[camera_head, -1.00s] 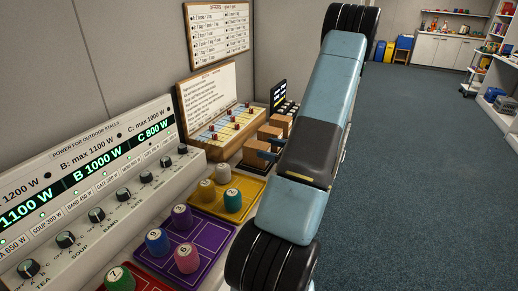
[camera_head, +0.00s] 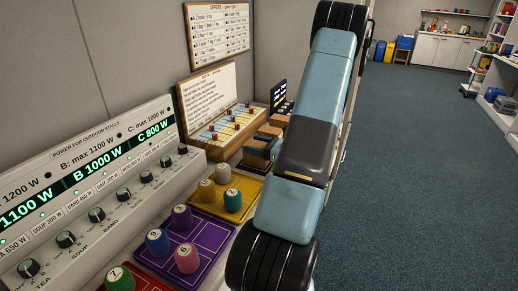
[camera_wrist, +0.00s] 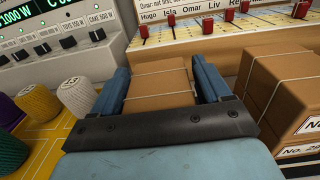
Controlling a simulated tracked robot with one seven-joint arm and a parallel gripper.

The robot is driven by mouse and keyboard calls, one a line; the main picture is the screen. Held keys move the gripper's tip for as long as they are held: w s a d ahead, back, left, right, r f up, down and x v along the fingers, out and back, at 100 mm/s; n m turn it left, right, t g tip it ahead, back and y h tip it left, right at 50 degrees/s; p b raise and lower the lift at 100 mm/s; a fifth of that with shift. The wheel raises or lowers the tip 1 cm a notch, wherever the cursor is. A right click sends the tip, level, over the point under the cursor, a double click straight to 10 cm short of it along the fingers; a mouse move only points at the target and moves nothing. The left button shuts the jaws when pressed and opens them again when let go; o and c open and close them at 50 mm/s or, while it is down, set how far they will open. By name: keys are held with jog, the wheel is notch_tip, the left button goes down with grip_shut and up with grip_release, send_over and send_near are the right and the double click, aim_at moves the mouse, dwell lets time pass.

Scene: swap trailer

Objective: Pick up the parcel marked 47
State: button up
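Several brown cardboard parcels stand in a row beside the name board, partly behind my arm in the head view. My gripper (camera_wrist: 165,82) has its two blue fingers on either side of one parcel (camera_wrist: 160,88); it also shows in the head view (camera_head: 262,146). The fingers are wide apart with the parcel between them. Whether they press on it cannot be told. No number shows on this parcel. A larger parcel (camera_wrist: 284,88) to the right carries a label partly cut off by the picture edge. A white label below it seems to read No. 29. I cannot see a 47.
A yellow tray (camera_head: 243,184) and a purple tray (camera_head: 205,262) hold coloured cylinders in front of the parcels. A white power panel (camera_head: 120,195) with knobs stands at left. The name board (camera_head: 218,97) rises behind. Open carpet (camera_head: 420,190) lies to the right.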

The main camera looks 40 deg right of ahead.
jog(key=c, duration=0.8)
